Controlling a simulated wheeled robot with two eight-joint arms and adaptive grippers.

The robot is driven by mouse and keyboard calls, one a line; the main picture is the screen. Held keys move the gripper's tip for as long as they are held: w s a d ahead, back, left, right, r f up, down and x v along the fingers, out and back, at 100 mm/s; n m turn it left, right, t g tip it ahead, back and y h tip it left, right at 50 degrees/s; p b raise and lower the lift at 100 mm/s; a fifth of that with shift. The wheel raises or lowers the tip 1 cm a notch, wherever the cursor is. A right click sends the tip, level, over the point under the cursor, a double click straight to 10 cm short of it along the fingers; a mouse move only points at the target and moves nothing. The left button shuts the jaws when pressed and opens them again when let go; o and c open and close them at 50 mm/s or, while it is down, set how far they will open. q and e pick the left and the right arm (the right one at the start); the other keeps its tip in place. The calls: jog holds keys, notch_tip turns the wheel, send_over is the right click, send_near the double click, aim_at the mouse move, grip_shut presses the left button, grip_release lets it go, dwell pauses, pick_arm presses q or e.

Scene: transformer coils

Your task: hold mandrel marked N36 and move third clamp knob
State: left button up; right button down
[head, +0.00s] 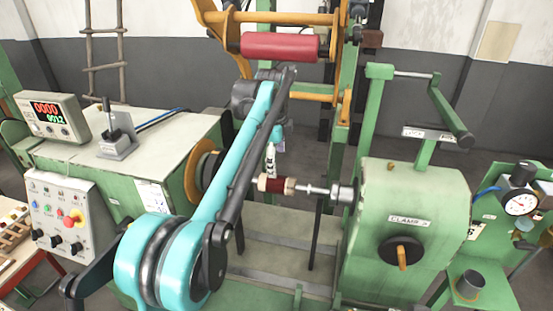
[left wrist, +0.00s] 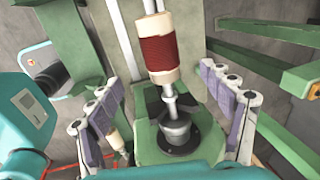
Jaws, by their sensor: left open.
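A mandrel (head: 275,184) with dark red winding and pale end collars sits on a shaft at the green tailstock (head: 411,190). It shows larger in the left wrist view (left wrist: 158,50); no N36 mark is readable. My left gripper (head: 270,160) is mostly hidden behind my teal arm in the head view. In the left wrist view its two fingers (left wrist: 160,78) are spread apart, with the mandrel and shaft between and beyond them, nothing gripped. A black clamp knob (head: 402,252) with an orange handle sits under a CLAMP label. Which knob is third cannot be told. My right gripper is out of view.
A control box (head: 65,218) with buttons and a display unit (head: 52,116) stand at left. A red roller (head: 279,46) on an orange frame is above. A crank handle (head: 451,112) rises over the tailstock. A pressure gauge (head: 519,203) is at right.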

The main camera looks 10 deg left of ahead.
aim_at(278, 178)
pick_arm(q)
jog(key=f, duration=0.4)
jog(key=w+f, duration=0.1)
jog(key=f, duration=0.2)
jog(key=w+f, duration=0.1)
jog(key=f, duration=0.3)
jog(key=shift+w+f, duration=0.2)
jog(key=shift+f, duration=0.15)
